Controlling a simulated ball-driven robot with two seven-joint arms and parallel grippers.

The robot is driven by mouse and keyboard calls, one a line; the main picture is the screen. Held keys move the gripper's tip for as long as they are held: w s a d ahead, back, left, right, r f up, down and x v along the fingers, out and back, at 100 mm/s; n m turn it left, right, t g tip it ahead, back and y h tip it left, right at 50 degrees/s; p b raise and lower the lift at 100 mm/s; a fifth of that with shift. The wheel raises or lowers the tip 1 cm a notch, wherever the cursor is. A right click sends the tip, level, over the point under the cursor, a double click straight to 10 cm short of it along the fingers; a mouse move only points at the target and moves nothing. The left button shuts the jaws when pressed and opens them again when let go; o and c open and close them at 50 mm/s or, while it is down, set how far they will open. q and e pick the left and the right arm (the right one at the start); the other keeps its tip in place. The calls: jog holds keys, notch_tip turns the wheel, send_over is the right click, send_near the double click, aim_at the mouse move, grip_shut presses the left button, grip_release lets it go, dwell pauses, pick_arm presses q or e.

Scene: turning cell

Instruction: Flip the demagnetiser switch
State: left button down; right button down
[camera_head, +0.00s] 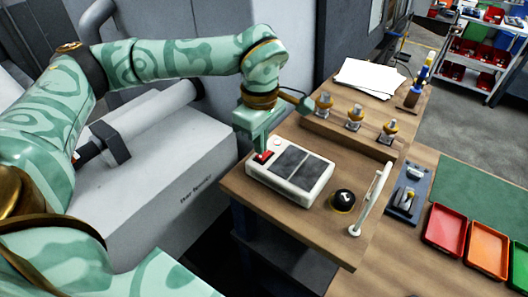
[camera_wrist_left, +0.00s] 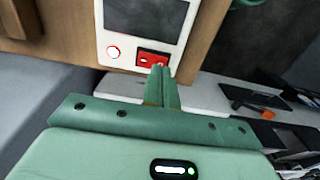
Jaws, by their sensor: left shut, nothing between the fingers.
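The demagnetiser (camera_head: 290,177) is a pale box with dark plates on top, lying on the wooden bench. My right gripper is not in view.
A wooden rack with several brass-coloured tool holders (camera_head: 354,118) stands behind the demagnetiser. Red (camera_head: 446,229) and orange (camera_head: 488,250) trays lie further right. A grey machine (camera_head: 160,180) borders the left.

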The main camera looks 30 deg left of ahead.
pick_arm(q)
jog(key=shift+f+b, duration=0.5)
jog(key=shift+f, duration=0.4)
dwell(0.8)
notch_tip(320, 180, up, 7)
jog(key=p, duration=0.6)
jog(key=shift+r+p, duration=0.1)
jog(key=shift+p, duration=0.25)
